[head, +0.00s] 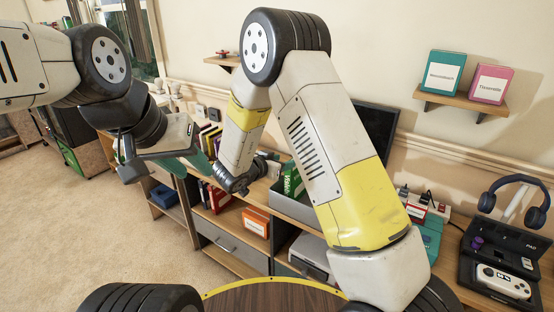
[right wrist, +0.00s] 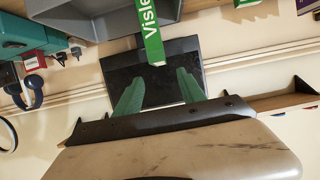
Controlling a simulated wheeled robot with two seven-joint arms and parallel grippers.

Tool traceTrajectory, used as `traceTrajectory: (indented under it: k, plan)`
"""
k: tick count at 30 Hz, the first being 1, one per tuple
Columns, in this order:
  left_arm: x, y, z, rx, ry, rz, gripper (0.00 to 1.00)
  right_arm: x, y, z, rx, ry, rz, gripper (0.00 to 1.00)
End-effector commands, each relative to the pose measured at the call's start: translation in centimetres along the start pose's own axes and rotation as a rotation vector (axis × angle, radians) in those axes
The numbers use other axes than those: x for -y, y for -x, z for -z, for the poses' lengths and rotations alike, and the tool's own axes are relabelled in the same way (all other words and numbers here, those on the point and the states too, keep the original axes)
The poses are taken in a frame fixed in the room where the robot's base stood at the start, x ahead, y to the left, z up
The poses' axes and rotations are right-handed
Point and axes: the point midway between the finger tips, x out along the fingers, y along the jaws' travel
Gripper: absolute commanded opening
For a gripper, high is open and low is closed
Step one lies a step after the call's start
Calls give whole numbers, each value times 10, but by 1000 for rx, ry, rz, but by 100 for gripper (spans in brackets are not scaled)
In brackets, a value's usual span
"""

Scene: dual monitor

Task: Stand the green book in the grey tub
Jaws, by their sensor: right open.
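The green book (head: 292,180) stands roughly upright in the grey tub (head: 298,208) on the desk; its lower end is hidden by the tub wall. In the right wrist view the book (right wrist: 150,32) rises out of the tub (right wrist: 105,14), its white lettering showing. My right gripper (right wrist: 160,72) is open, its two green fingers on either side of the line of the book's top end, with nothing clamped between them. In the head view that gripper is mostly hidden behind my wrist. My left gripper (head: 188,167) is off to the left, away from the tub; its jaw gap is unclear.
A black monitor (head: 377,135) stands behind the tub. Several books (head: 210,140) stand to its left. A headphone stand (head: 513,205) and a black case with a white console (head: 503,282) are at right. A wall shelf (head: 460,100) holds two boxes. A round table edge (head: 275,281) lies in front.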

Motion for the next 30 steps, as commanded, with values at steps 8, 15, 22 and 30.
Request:
traceTrajectory:
  k: [8,15,22,30]
  plan:
    - [0,0,0,1,0,0,36,18,3,52,108,-113,196,47]
    - [0,0,0,0,0,0,36,17,61,140,296,-180,585,47]
    - [0,0,0,0,0,0,36,-54,146,174,447,-44,818,47]
    - [0,0,0,0,0,0,36,-191,221,144,604,226,796,47]
